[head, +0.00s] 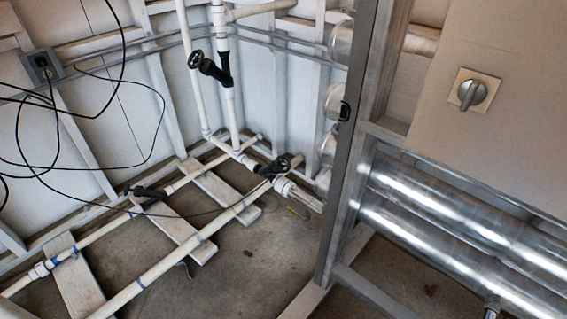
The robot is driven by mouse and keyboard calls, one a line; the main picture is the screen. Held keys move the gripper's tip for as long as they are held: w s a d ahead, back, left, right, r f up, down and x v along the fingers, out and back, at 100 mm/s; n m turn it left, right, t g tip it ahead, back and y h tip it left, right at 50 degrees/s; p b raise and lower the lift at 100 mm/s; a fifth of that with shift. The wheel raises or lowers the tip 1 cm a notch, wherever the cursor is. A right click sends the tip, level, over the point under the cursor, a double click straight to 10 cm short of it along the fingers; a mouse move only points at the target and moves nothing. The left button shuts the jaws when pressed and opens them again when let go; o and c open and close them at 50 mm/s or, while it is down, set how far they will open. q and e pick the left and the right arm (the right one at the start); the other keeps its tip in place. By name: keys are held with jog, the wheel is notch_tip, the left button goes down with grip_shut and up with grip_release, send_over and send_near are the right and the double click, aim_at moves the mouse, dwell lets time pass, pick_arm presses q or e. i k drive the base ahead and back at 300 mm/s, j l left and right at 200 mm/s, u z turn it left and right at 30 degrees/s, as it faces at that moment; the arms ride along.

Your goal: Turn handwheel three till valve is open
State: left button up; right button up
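Three dark handwheel valves show in the head view. One handwheel (195,60) is on the upright white pipe at the upper middle, with its black valve body (215,71) slanting down to the right. A second handwheel (279,165) is low, near the corner where pipes meet. A third handwheel (147,192) is on the low pipe at the left. I see no number on any of them, so I cannot tell which is handwheel three. Whether the valves are open or closed does not show. Neither of my grippers is in view.
White pipes (180,248) run low over the floor on wooden boards (172,222). A grey metal post (352,130) stands right of the valves. Shiny cylinders (450,222) and a panel with a rotary knob (472,94) fill the right. Black cables hang from a wall box (42,66).

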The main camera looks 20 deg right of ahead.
aim_at(282, 164)
jog(key=z, duration=0.75)
